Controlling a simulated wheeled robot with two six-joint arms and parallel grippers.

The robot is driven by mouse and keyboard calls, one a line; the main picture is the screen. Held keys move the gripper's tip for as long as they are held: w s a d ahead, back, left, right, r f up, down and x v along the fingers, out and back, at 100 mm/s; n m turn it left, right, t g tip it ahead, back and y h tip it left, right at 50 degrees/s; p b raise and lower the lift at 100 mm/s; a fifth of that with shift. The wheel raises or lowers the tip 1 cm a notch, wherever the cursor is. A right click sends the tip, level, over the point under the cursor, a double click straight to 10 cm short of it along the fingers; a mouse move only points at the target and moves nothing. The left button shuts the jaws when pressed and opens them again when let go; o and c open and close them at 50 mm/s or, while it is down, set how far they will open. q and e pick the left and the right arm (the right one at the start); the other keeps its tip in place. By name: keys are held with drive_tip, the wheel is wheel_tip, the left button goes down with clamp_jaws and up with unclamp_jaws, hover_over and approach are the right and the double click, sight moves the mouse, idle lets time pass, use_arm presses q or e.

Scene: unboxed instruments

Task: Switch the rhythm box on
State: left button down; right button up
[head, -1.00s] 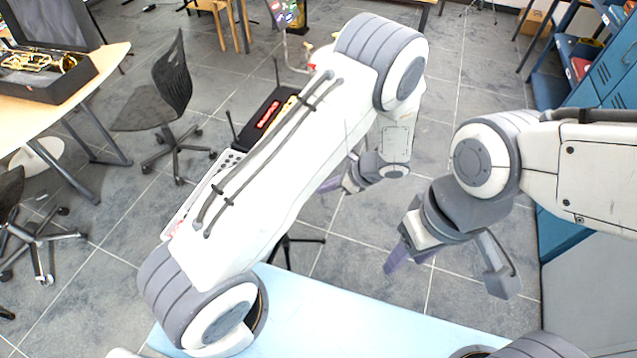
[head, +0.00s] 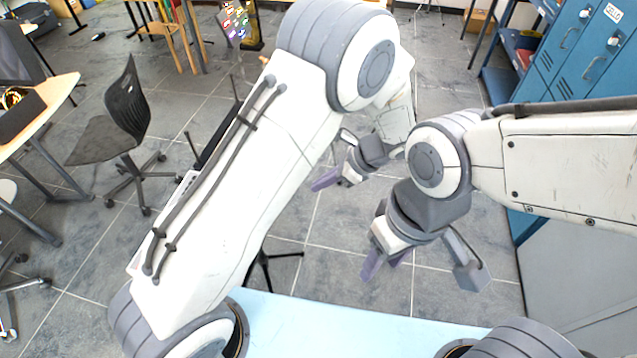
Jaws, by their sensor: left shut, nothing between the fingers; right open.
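My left arm crosses the middle of the head view and covers most of a device on a stand. Only a dark edge of this device (head: 217,136) shows to the left of the arm. I cannot tell from what shows whether it is the rhythm box, and no switch is visible. My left gripper (head: 322,182), with purple fingertips, is shut and empty to the right of that arm, above the floor. My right gripper (head: 385,264) hangs lower and further right, open and empty, with its purple fingers pointing down.
A black chair (head: 115,125) and a wooden table (head: 50,95) with an instrument case (head: 18,122) stand at left. Blue lockers (head: 575,50) line the right. A panel with coloured marks (head: 235,22) is at the back. Grey tiled floor is free between the grippers and the back.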

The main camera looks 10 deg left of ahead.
use_arm(q)
drive_tip(key=s+d+r+n+h, duration=0.1)
drive_tip(key=s+r+n+h, duration=0.3)
drive_tip(key=s, duration=0.7)
drive_tip(key=s+d+r+n+h, duration=0.2)
drive_tip(key=s+r+n+h, duration=0.3)
drive_tip(key=s, duration=0.7)
wheel_tip(320, 180, up, 4)
drive_tip(key=shift+s+d+r+n, duration=0.25)
drive_tip(key=shift+d+n, duration=0.05)
drive_tip(key=shift+n, duration=0.8)
